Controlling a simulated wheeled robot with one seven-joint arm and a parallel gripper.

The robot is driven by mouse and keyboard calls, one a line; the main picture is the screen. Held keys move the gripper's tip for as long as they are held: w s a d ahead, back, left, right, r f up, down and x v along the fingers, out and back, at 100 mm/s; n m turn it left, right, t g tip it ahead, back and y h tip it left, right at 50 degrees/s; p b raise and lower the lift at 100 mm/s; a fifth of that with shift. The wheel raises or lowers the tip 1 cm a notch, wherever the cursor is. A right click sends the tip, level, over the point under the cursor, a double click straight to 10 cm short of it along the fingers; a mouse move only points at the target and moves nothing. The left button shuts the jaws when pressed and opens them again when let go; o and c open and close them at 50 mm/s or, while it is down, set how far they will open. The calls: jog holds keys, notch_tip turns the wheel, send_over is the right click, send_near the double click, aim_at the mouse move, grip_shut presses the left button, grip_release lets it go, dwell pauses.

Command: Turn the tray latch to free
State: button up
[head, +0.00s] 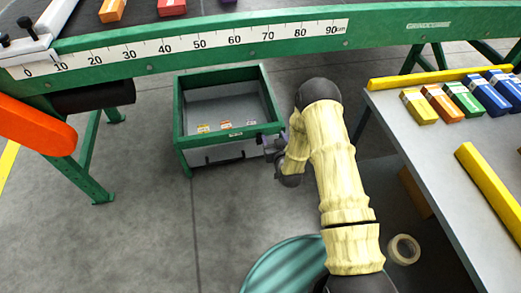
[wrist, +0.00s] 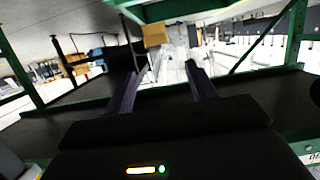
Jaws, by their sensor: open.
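The tray (head: 178,110) is a green-framed, grey-lined box standing under the long green machine rail in the head view. Small yellow, orange and red labels (head: 225,125) sit along its inner front. My gripper (head: 268,140) is at the tray's front right corner, partly hidden by my own arm. I cannot make out the latch clearly in either view; it may be behind my gripper. In the wrist view my gripper's two dark fingers (wrist: 163,82) are spread apart with nothing between them. I cannot tell whether the gripper touches the tray.
The green rail (head: 200,52) with a centimetre scale crosses above the tray. At the right is a grey table (head: 425,165) with several coloured boxes and yellow bars. A tape roll (head: 403,249) lies low on the right.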

aim_at(261, 141)
jog(key=s+f+t+b, duration=0.1)
jog(key=f+b, duration=0.3)
jog(key=f, duration=0.4)
jog(key=s+a+f+t+b, duration=0.1)
jog(key=s+f+t+b, duration=0.1)
jog(key=f, duration=0.6)
jog(key=shift+s+a+y+b, duration=0.15)
jog(key=shift+s+y+b, duration=0.15)
jog(key=shift+s+b, duration=0.7)
jog(key=shift+s, duration=0.1)
jog(key=b+x, duration=0.7)
jog(key=x, duration=0.9)
jog(key=shift+f, duration=0.15)
jog(key=shift+w+a+b, duration=0.2)
jog(key=shift+w+b, duration=0.15)
jog(key=shift+w, duration=0.35)
